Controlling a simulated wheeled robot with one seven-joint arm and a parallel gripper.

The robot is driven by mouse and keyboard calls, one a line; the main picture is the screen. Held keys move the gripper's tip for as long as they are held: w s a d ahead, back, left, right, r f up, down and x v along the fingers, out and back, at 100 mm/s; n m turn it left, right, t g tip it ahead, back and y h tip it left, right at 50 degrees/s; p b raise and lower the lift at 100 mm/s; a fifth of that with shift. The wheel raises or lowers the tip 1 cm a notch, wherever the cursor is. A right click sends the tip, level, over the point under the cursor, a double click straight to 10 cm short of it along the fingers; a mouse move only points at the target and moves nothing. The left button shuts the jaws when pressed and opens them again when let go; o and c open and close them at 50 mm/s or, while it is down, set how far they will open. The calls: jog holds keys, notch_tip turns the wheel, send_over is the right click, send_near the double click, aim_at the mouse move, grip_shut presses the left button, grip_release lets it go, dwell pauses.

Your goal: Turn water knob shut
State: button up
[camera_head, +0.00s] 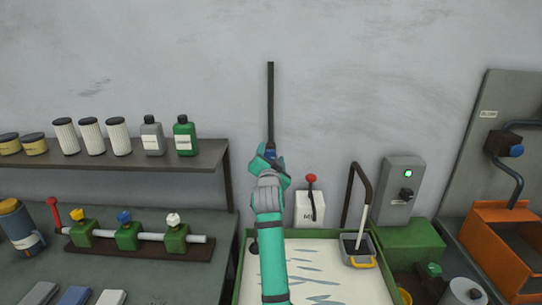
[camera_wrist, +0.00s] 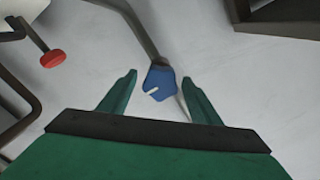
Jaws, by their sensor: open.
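A blue knob (camera_wrist: 158,84) with a pale mark sits on the end of a dark pipe in the wrist view. My gripper (camera_wrist: 160,78) is open, with one green finger on each side of the knob. A gap shows between the knob and each finger. In the head view my gripper (camera_head: 271,160) is at the lower end of the upright dark pipe (camera_head: 270,100) on the wall. Only a small bit of blue shows there between the fingers; the rest of the knob is hidden.
A red-tipped lever (camera_head: 311,179) stands close to the right of my gripper; its red end (camera_wrist: 53,59) is at the wrist view's left. A green-rimmed tray (camera_head: 388,283) lies below my arm. Left are a shelf (camera_head: 150,160) and a pipe (camera_head: 150,236) with coloured valves.

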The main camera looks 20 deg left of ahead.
jog(key=shift+w, duration=0.3)
jog(key=c, duration=1.1)
